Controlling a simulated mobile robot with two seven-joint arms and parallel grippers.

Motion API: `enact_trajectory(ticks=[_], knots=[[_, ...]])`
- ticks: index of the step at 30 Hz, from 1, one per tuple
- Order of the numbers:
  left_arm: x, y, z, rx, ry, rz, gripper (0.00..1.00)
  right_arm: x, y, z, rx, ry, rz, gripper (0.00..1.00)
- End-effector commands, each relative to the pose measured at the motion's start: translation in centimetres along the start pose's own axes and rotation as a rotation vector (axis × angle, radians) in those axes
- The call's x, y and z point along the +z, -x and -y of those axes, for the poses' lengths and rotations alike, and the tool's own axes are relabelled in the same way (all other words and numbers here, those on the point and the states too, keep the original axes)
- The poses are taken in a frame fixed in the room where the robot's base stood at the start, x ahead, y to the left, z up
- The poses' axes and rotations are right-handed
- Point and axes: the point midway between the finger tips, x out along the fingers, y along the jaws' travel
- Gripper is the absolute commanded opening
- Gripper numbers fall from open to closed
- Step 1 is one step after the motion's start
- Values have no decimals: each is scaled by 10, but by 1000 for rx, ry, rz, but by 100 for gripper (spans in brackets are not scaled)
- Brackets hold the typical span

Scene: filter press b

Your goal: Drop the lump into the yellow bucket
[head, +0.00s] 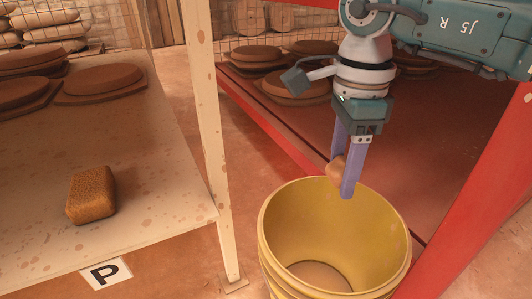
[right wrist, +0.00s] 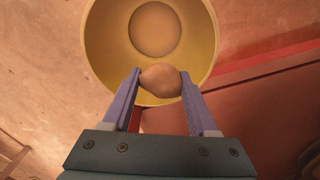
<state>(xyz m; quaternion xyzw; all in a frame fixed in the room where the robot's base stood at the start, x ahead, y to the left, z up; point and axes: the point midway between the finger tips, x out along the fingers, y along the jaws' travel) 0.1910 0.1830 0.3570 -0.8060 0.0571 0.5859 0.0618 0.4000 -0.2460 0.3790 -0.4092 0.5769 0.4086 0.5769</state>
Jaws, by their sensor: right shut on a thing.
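The yellow bucket (head: 292,215) stands on the floor at the lower middle of the head view, and its inside looks empty. It also shows in the right wrist view (right wrist: 105,45) beyond the fingers. My right gripper (head: 345,178) is shut on the brown lump (head: 334,168). In the right wrist view the lump (right wrist: 160,81) sits between the two purple fingertips. The fingers point down above the bucket's back rim, and the lump overlaps the rim's edge in the wrist view. My left gripper is not in view.
A pale table (head: 150,215) with a brown sponge (head: 91,195) and round brown discs (head: 103,79) is on the left. Its post (head: 207,130) stands left of the bucket. A red-framed shelf (head: 275,130) with more discs is behind and right of the bucket.

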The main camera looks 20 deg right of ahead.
Motion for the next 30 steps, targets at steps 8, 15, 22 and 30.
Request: enact_trajectory(ticks=[8, 15, 22, 30], knots=[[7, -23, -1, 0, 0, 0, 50, 0, -26, 0, 1, 1, 1, 0], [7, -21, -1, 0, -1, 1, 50, 0, -24, 0, 0, 2, 1, 63], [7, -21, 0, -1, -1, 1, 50, 0, -24, 0, 0, 2, 1, 88], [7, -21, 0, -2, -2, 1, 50, 0, -24, 0, 1, 1, 0, 94]])
